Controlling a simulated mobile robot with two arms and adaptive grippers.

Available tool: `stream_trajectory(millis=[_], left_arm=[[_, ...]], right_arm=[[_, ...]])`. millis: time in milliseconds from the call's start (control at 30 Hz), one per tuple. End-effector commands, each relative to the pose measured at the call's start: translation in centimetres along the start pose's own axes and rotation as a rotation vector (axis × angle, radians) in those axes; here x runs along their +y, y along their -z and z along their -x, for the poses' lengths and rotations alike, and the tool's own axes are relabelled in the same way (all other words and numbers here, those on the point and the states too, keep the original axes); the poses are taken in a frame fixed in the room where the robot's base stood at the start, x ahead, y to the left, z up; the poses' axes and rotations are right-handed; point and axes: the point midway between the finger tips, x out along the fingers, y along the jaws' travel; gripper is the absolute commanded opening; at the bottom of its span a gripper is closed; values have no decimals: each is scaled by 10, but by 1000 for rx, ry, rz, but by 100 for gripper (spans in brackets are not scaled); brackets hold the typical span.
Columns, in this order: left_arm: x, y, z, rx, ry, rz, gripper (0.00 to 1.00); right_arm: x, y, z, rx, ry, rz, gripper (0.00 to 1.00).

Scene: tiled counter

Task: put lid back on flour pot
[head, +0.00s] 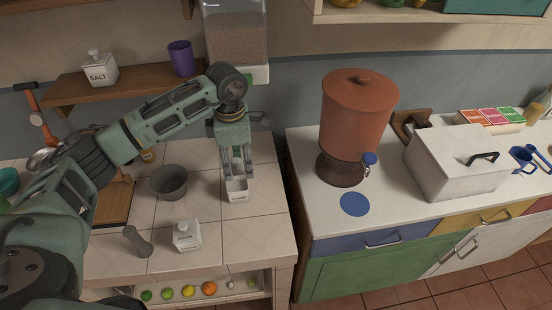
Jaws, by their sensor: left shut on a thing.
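The flour pot (238,196) is a small white square pot on the tiled counter, below my left gripper, with its top looking open and dark inside. My left gripper (238,172) points down over it, shut on a small pale thing that looks like the lid (237,165). The fingers partly hide the lid, and I cannot tell whether it touches the pot's rim. My right gripper is not in view.
A dark grey bowl (169,183) is left of the flour pot. A white salt pot (100,68) and purple cup (181,58) sit on the wall shelf. Tiles right of the pot are clear.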

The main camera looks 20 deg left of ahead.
Motion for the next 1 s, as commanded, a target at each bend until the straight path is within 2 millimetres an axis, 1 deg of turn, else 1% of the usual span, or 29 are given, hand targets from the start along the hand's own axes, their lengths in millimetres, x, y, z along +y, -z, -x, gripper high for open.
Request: stream_trajectory(millis=[33,100,267,467,667,800,1000], left_arm=[[1,8,2,1,2,7,27],[3,14,3,-1,1,11,27],[4,15,-3,-2,1,10,27],[3,15,-18,-1,3,10,27],[3,14,-38,-1,2,10,27],[3,14,-52,-2,1,10,27],[4,14,-61,-2,1,11,27]], right_arm=[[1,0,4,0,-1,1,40],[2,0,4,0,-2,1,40],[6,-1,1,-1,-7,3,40],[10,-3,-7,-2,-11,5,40],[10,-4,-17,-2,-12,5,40],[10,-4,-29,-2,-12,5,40],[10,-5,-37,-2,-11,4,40]])
